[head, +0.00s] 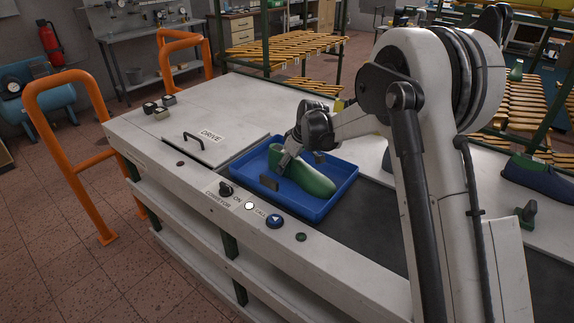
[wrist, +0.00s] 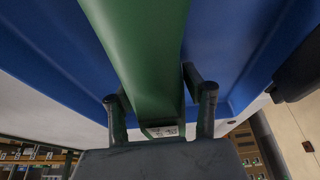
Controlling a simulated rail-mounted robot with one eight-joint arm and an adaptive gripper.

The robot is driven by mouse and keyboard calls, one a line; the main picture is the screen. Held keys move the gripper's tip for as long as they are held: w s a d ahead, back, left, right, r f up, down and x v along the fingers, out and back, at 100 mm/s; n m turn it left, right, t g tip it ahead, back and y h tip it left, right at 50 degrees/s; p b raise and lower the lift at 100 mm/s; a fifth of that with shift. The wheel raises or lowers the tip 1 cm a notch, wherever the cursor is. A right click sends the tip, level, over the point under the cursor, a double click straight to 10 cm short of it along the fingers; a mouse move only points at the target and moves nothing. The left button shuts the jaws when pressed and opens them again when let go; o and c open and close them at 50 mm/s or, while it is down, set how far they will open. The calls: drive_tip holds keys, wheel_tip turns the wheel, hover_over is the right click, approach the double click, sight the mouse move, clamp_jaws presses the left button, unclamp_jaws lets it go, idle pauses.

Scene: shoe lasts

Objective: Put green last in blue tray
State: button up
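The green last (head: 308,182) lies inside the blue tray (head: 338,197), its toe pointing toward the lower right in the head view. My gripper (head: 285,175) is down at the last's heel end, over the tray's left part. One dark finger pad shows on the near side of the last, with a strip of blue between them; the far finger is hidden. In the wrist view, the green last (wrist: 145,50) runs between the two spread fingers of my gripper (wrist: 155,95), with the blue tray (wrist: 235,45) around it. Any finger contact is hard to make out.
The tray sits on a dark belt (head: 375,235) beside a white cover (head: 200,135) marked DRIVE. Control buttons (head: 274,221) line the front edge.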

sight(299, 160)
drive_tip(key=o, duration=0.4)
drive_tip(key=shift+o, duration=0.2)
drive_tip(key=v, duration=1.2)
drive_tip(key=shift+r, duration=0.3)
drive_tip(key=s+d+r+m+t+h, duration=0.1)
drive_tip(key=s+d+r+m, duration=0.1)
drive_tip(key=s+d+r, duration=0.35)
drive_tip(key=s+d+r+m+t, duration=0.1)
drive_tip(key=s+d+r+m, duration=0.1)
drive_tip(key=s, duration=0.6)
drive_tip(key=s+d+r+m+h, duration=0.1)
drive_tip(key=s+d+r+m, duration=0.1)
drive_tip(key=s+d+r, duration=0.35)
drive_tip(key=s+d+f+m+t+h, duration=0.1)
drive_tip(key=s+d+f+m, duration=0.1)
drive_tip(key=s, duration=0.9)
drive_tip(key=s+d+f+m+t, duration=0.1)
drive_tip(key=s+d+f+m, duration=0.2)
drive_tip(key=s, duration=0.8)
drive_tip(key=shift+s+d+f+t+h, duration=0.2)
drive_tip(key=shift+d+f+t+h, duration=0.15)
drive_tip(key=shift+d+f, duration=0.3)
drive_tip(key=shift+a+f, duration=0.1)
drive_tip(key=shift+f, duration=0.05)
